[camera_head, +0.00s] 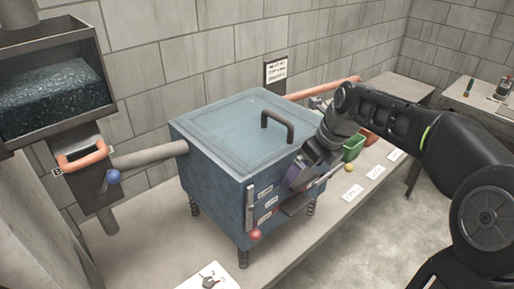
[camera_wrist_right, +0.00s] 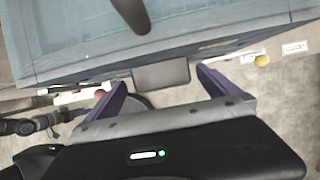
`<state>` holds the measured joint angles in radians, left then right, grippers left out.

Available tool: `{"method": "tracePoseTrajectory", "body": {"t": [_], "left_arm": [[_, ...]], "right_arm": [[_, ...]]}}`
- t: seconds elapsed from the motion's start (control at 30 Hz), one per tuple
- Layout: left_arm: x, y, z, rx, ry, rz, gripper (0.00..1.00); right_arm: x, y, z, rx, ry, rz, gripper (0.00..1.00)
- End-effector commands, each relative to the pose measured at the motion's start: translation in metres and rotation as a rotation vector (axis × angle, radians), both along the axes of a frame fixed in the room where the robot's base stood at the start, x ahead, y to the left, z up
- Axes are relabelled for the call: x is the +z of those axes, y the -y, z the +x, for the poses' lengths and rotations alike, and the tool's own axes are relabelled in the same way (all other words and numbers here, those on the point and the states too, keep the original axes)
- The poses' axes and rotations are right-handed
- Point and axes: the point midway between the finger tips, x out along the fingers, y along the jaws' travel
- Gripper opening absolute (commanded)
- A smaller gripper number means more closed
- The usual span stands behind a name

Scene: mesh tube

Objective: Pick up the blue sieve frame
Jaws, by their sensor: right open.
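A blue box-shaped sieve machine (camera_head: 213,195) stands on springs on the bench, with a clear lid (camera_head: 225,125) and a dark lid handle (camera_head: 278,125). I cannot single out a separate blue sieve frame; the front has labelled slots, partly hidden by my right gripper. My right gripper (camera_head: 297,178) is at the right part of this front. In the right wrist view, its purple fingers (camera_wrist_right: 170,92) are open, with a grey tab (camera_wrist_right: 161,74) of the box between them. I cannot tell whether they touch it. My left gripper is not in view.
A red-knobbed lever (camera_head: 255,234) and a yellow knob (camera_head: 348,167) flank the front. A green bin (camera_head: 353,147) stands at the right. A hopper of dark grains (camera_head: 50,90) and a pipe (camera_head: 150,156) are at the left. The bench front (camera_head: 300,237) is mostly clear.

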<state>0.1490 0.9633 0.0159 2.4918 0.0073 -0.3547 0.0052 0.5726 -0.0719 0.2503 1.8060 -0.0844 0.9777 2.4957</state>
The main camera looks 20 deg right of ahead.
Motion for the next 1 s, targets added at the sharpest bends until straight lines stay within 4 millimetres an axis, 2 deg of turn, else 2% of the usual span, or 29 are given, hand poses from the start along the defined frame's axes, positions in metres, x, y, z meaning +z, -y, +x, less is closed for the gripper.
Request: {"method": "tracePoseTrajectory", "body": {"t": [0.2, 0.8, 1.0], "left_arm": [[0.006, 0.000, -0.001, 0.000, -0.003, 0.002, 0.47], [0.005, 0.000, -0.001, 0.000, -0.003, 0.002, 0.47], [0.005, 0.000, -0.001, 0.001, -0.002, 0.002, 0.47]], "right_arm": [[-0.023, -0.003, 0.009, 0.000, -0.002, 0.000, 1.00], [-0.024, -0.003, 0.009, 0.000, 0.000, 0.000, 1.00], [-0.024, -0.003, 0.009, 0.000, 0.000, 0.000, 0.84]]}}
